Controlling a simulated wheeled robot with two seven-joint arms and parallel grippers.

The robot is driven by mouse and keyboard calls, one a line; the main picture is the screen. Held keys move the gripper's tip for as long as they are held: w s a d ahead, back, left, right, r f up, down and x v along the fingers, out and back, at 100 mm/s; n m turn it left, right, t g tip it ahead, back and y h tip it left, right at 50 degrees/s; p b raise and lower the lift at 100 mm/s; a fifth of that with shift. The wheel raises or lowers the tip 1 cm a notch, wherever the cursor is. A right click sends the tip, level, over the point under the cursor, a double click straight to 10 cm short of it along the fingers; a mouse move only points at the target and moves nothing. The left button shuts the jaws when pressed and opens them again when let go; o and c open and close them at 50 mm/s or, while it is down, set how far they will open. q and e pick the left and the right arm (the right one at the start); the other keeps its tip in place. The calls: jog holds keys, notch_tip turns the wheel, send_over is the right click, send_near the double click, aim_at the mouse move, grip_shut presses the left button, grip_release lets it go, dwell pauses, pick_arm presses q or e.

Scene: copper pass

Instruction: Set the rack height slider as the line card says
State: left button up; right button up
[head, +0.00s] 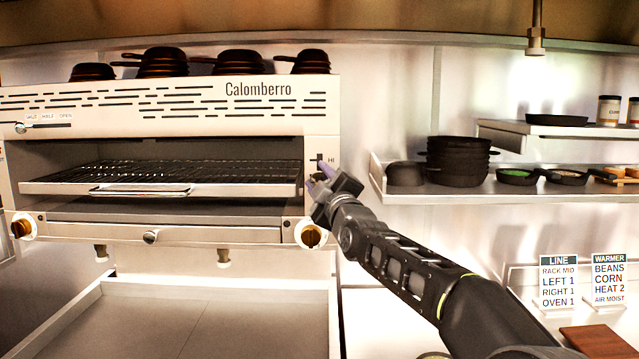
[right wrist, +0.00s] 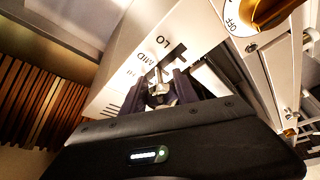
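The line card (head: 558,282) stands at the lower right in the head view and reads RACK MID, LEFT 1, RIGHT 1, OVEN 1. The rack height slider has a dark slot (head: 320,158) on the oven's right front, with HI beside its top. The right wrist view shows LO, MID and HI marks and a small metallic knob (right wrist: 157,88). My right gripper (head: 320,178) is at the slider, its purple fingers apart on either side of the knob. The fingers hide part of the slot, so the knob's exact mark is unclear. My left gripper is out of view.
The Calomberro oven (head: 180,112) holds a wire rack (head: 160,178). A brass dial (head: 311,236) sits just below my right gripper. A shelf (head: 480,192) with black pans is to the right. A warmer card (head: 608,280) stands beside the line card.

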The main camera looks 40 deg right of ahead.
jog(key=o, duration=0.4)
jog(key=shift+s+a+f+b, duration=0.15)
jog(key=shift+s+f+b, duration=0.2)
jog(key=shift+b, duration=0.2)
jog(key=shift+r+b+v, duration=0.1)
jog(key=shift+b+v, duration=0.85)
jog(key=shift+v, duration=0.8)
jog(key=shift+r+b+v, duration=0.15)
jog(key=shift+b+v, duration=0.75)
jog(key=shift+v, duration=0.85)
